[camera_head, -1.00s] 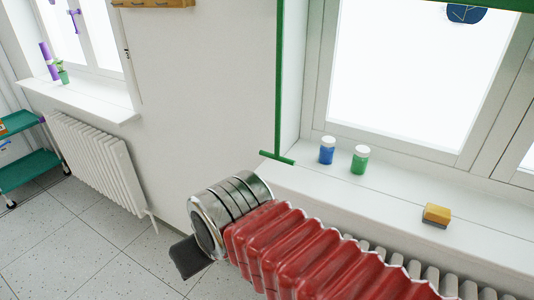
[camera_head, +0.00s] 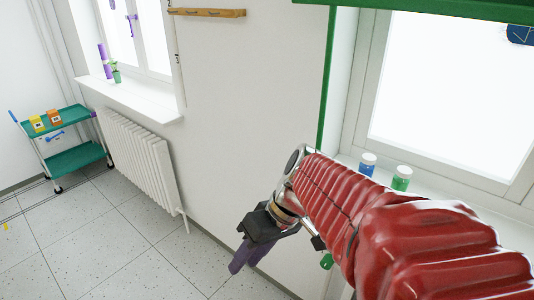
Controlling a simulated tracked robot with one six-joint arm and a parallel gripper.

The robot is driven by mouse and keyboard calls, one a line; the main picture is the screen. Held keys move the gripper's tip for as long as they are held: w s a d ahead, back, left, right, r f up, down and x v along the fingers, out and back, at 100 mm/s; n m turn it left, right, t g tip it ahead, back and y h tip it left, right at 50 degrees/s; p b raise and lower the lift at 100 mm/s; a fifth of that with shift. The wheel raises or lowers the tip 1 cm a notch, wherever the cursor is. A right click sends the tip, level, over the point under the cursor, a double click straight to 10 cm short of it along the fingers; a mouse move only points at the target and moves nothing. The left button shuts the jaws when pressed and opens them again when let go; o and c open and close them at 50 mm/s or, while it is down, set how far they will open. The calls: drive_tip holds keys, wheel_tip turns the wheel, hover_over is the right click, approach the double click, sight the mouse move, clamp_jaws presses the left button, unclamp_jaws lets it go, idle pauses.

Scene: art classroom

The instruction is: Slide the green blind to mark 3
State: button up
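The green blind (camera_head: 440,8) shows as a strip along the top right, over the right window. A thin green vertical rod (camera_head: 325,85) runs down the wall at the window's left side and passes behind my arm. A small green piece (camera_head: 327,261) shows below my arm; I cannot tell whether it belongs to the rod. My gripper (camera_head: 240,267) points down, left of the rod and over the floor, with dark purple finger parts seen from behind. Whether it is open or shut is unclear.
A blue jar (camera_head: 367,164) and a green jar (camera_head: 401,178) stand on the right windowsill, close behind my arm. A white radiator (camera_head: 140,160) is under the left window. A green trolley (camera_head: 75,160) stands far left. The floor at lower left is mostly clear.

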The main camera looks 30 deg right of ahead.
drive_tip(key=w+d+r+t, duration=0.1)
drive_tip(key=d+t, duration=0.6)
drive_tip(key=d, duration=0.9)
drive_tip(key=w+d+r+t+y, duration=0.1)
drive_tip(key=d+t, duration=0.6)
drive_tip(key=d, duration=0.9)
drive_tip(key=shift+d+r+n, duration=0.2)
drive_tip(key=shift+r+n, duration=0.1)
drive_tip(key=shift+r, duration=0.55)
drive_tip(key=shift+w+y, duration=0.2)
drive_tip(key=shift+y, duration=0.1)
drive_tip(key=x, duration=1.3)
drive_tip(key=shift+w+a, duration=0.1)
drive_tip(key=shift+w, duration=0.25)
drive_tip(key=shift+c, duration=0.7)
clamp_jaws()
